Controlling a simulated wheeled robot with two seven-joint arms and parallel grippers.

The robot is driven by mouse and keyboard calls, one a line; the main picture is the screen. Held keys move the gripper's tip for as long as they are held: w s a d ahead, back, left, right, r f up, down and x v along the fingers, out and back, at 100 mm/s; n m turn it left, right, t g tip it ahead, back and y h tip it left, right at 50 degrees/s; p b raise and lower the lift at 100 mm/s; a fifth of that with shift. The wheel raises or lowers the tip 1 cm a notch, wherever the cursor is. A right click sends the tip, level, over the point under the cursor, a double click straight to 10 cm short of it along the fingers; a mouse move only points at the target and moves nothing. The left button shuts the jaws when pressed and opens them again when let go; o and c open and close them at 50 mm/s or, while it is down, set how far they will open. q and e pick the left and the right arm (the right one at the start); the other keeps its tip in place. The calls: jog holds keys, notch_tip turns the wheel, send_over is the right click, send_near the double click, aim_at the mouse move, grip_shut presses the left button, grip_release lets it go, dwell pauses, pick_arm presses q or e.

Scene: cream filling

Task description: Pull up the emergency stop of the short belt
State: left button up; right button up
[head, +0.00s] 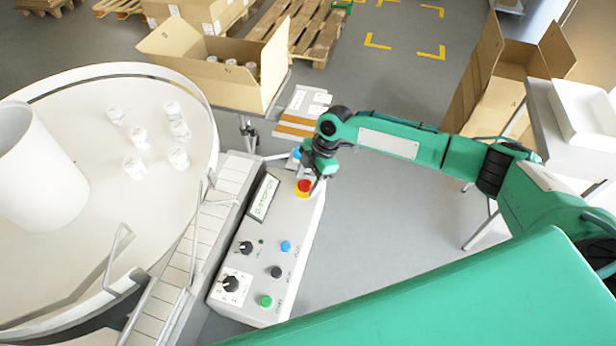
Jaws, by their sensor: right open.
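The emergency stop (304,186) is a red button on a yellow base, near the far end of the white control panel (240,292). My right gripper (316,184) is at the emergency stop, with its open fingers pointing down around or just beside the red button. The gripper partly hides the far end of the panel, and I cannot tell whether the fingers touch the button. The short belt (228,176) runs along the panel's left side. My left gripper is not in view.
The panel also has black knobs (230,284), a blue button (286,246) and a green button (265,301). A round white table (70,85) with several small jars (134,167) stands on the left. An open carton (225,85) is behind.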

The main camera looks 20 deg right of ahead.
jog(key=shift+c, duration=0.5)
grip_shut()
notch_tip(320, 180, up, 2)
jog(key=shift+r+p, duration=0.1)
jog(key=shift+p, duration=0.5)
jog(key=shift+w, duration=0.15)
jog(key=shift+o, duration=0.5)
grip_release()
